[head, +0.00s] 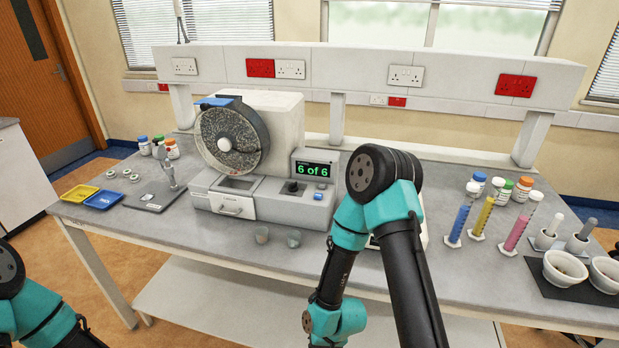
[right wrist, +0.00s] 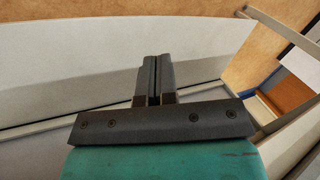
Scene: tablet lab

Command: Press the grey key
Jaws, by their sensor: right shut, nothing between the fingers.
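The drum machine (head: 285,130) stands on the bench left of centre, with a display (head: 313,169) that reads "6 of 6" in green. Its front console (head: 270,205) carries a dark knob (head: 292,187) and a small control (head: 319,195) below the display. I cannot make out for sure which part is the grey key. My right gripper (right wrist: 153,68) is shut and empty in the right wrist view, with the pale bench edge and brown floor behind it. In the head view the right arm bends downward and its fingers do not show. My left arm is at the lower left, its gripper out of view.
Two small cups (head: 262,235) stand at the bench's front edge. Yellow (head: 80,193) and blue (head: 103,200) trays lie at the left. Coloured cylinders (head: 460,221), bottles (head: 521,188) and mortars (head: 564,268) stand at the right. A lower shelf (head: 200,303) runs beneath the bench.

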